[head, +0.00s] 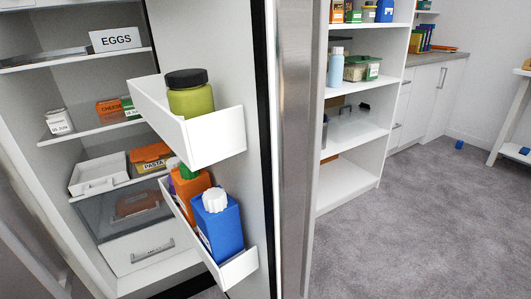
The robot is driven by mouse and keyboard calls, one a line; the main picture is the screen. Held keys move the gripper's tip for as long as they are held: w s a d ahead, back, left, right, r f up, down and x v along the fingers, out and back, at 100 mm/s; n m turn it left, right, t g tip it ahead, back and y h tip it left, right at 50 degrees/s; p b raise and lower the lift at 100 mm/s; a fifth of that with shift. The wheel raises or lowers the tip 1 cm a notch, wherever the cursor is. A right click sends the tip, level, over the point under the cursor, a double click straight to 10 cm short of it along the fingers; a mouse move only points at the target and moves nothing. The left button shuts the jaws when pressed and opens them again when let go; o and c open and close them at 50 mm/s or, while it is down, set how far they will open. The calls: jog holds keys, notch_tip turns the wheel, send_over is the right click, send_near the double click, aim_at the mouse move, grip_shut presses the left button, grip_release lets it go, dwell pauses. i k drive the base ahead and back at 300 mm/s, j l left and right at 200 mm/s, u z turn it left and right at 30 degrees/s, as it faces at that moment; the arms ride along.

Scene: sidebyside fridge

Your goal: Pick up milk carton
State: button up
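The fridge stands open at the left. A blue carton (217,228) with a white ribbed cap stands upright in the lower door bin (240,268); its label is turned mostly out of sight, so I cannot read whether it says milk. An orange carton (190,190) stands directly behind it in the same bin. A small white labelled container (58,121) sits on a fridge shelf at the left; its print is too small to read. My gripper is not in view, and nothing held shows.
A green jar (190,95) with a dark lid stands in the upper door bin (205,138), above the cartons. The steel door edge (296,150) rises right of them. White open shelving (350,160) stands farther back. The grey carpet (430,230) at right is mostly clear.

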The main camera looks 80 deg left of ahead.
aim_at(221, 232)
jog(key=u, duration=0.45)
jog(key=l+u, duration=0.15)
jog(key=u, duration=0.35)
jog(key=k+u, duration=0.1)
jog(key=u, duration=0.85)
jog(key=k+u, duration=0.25)
jog(key=k, duration=0.05)
